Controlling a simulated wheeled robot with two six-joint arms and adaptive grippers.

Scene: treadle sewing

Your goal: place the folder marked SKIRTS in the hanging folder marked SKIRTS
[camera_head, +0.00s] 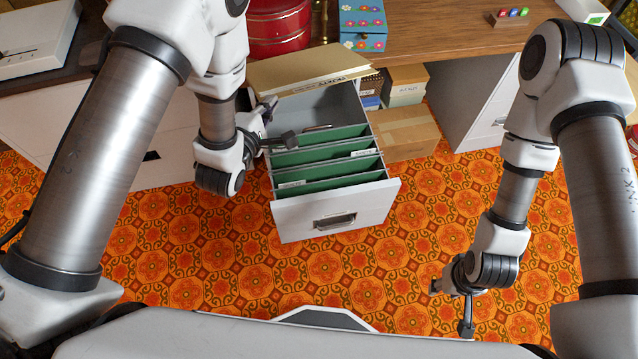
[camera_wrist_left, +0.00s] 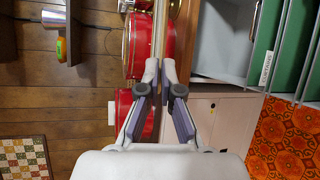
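A manila folder (camera_head: 300,72) is held above the back of the open drawer, with a dark-lettered tab along its front edge too small to read. In the left wrist view the folder (camera_wrist_left: 158,30) shows edge-on as a thin tan strip between the fingertips. My left gripper (camera_wrist_left: 160,72) is shut on it, left of the drawer. Green hanging folders (camera_head: 325,158) fill the front of the drawer. Their white labels are too small to read; one label (camera_wrist_left: 266,68) shows in the wrist view. My right gripper (camera_head: 452,306) is open and empty over the floor at right.
The white drawer (camera_head: 290,222) stands pulled out over the patterned floor. Cardboard boxes (camera_head: 405,133) stand to its right. A red tin (camera_head: 278,28) and a blue flowered box (camera_head: 362,22) are on the wooden desk (camera_head: 440,30) behind. Floor between drawer and right arm is clear.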

